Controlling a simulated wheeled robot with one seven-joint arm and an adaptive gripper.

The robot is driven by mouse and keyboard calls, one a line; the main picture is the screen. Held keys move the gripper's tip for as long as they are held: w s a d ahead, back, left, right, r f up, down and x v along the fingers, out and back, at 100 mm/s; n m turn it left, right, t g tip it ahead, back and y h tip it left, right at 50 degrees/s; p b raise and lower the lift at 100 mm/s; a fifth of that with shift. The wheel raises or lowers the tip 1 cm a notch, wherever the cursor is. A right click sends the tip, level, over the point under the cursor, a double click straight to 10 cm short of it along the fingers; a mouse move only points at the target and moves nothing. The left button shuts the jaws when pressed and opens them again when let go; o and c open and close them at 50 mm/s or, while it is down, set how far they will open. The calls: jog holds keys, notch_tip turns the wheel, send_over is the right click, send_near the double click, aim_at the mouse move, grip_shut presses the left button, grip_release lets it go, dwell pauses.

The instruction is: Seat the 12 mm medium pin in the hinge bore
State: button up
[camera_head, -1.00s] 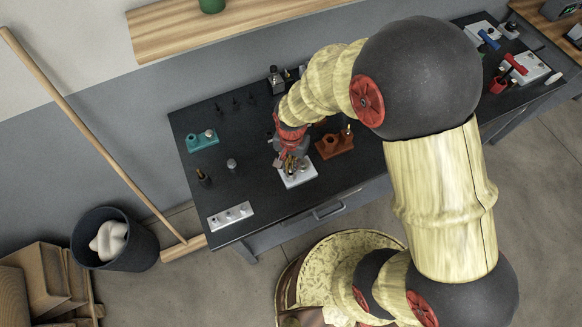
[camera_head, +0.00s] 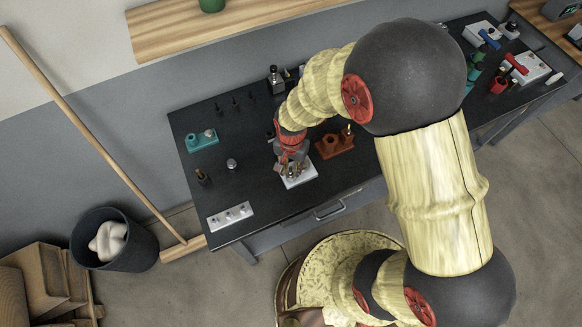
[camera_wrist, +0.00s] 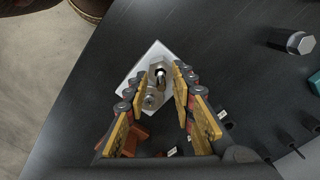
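A white plate (camera_wrist: 133,66) carries a grey metal hinge block (camera_wrist: 152,92); the plate also shows on the bench in the head view (camera_head: 300,181). A small bright cylinder end (camera_wrist: 160,71) shows at the block's top; I cannot tell whether it is a pin or how deep it sits. My gripper (camera_wrist: 160,84) is above the plate, with its yellow-padded fingers apart on either side of the block. Nothing is clearly clamped between them. In the head view, my gripper (camera_head: 291,166) hides most of the block.
A brown-orange block (camera_head: 334,145) stands right of the plate. A teal holder (camera_head: 202,140), a silver cylinder (camera_head: 231,164) and a grey strip with several round parts (camera_head: 230,216) lie to the left. The dark bench (camera_head: 255,190) is clear around the plate's left side.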

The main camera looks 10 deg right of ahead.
jog(key=shift+r, duration=0.1)
jog(key=s+d+r+n+t+p, duration=0.1)
jog(key=s+d+r+t, duration=0.15)
jog(key=r, duration=1.15)
jog(key=s+d+r+n+t+p, duration=0.15)
jog(key=d+r, duration=0.25)
jog(key=r, duration=1)
jog(key=s+d+r+n+t, duration=0.1)
jog(key=s+d+r+n, duration=0.2)
jog(key=s+d+r, duration=0.2)
jog(key=s+r+b, duration=0.1)
jog(key=s+r, duration=0.2)
jog(key=shift+d+t, duration=0.2)
jog(key=shift+t, duration=0.1)
jog(key=shift+s+n, duration=0.1)
jog(key=shift+n, duration=0.15)
